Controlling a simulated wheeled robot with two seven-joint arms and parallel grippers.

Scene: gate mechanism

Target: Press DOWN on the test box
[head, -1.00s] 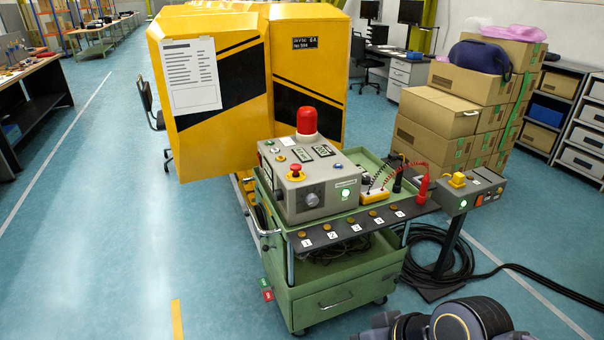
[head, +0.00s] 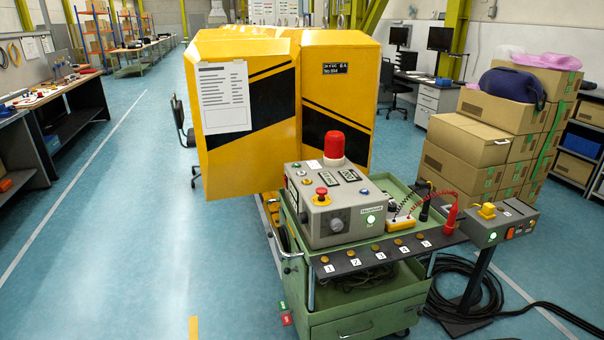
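The test box, likely the grey control box (head: 335,208), sits on top of a green cart (head: 367,310). It carries a red beacon (head: 334,147), a red mushroom button on a yellow base (head: 321,194), a dark knob (head: 336,225) and a lit green-white button (head: 371,219). Small displays and smaller buttons are on its top. Labels are too small to read, so I cannot tell which control is DOWN. Neither of my grippers is in view.
A grey pedestal box (head: 489,222) with a yellow switch stands right of the cart. Black cables (head: 475,285) lie on the floor there. A yellow-black cabinet (head: 247,110) stands behind the cart, with stacked cartons (head: 465,142) at right. The floor at left is clear.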

